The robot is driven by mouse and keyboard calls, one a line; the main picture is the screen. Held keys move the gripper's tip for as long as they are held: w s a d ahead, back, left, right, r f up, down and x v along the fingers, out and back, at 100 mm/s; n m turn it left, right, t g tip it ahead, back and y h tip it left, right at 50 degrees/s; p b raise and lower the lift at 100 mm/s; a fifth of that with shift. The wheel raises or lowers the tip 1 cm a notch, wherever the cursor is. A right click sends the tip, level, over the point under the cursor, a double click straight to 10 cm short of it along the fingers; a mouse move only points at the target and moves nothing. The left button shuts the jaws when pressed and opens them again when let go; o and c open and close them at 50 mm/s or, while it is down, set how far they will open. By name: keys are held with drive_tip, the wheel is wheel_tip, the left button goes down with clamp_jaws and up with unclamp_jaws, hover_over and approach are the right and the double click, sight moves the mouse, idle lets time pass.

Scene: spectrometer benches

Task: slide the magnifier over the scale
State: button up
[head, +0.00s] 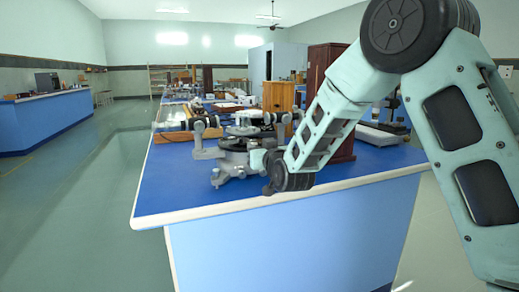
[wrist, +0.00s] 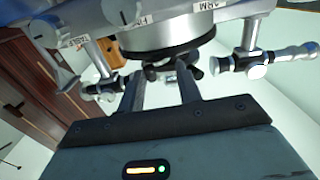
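The spectrometer (head: 237,152), a grey metal instrument with a round dark middle and side tubes, stands on the blue bench near its front edge. In the wrist view its round drum (wrist: 165,35) with a dark rim fills the top. My gripper (wrist: 161,73) is just at this drum, its two dark fingers apart. A small dark fitting with a pale face (wrist: 170,77) shows between the fingertips; it may be the magnifier, but I cannot tell, nor whether the fingers touch it. The scale cannot be made out. In the head view my wrist hides the fingers.
The blue bench top (head: 170,195) is clear at its front left. A silver knobbed arm (wrist: 265,65) sticks out right of my fingers, and another fitting (wrist: 100,88) is close on the left. A dark red-brown cabinet (head: 325,75) stands behind my arm.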

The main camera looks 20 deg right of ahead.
drive_tip(key=shift+s+d, duration=0.1)
drive_tip(key=s+b, duration=0.8)
drive_tip(key=s, duration=0.9)
drive_tip(key=shift+b, duration=0.3)
drive_tip(key=shift+s, duration=0.1)
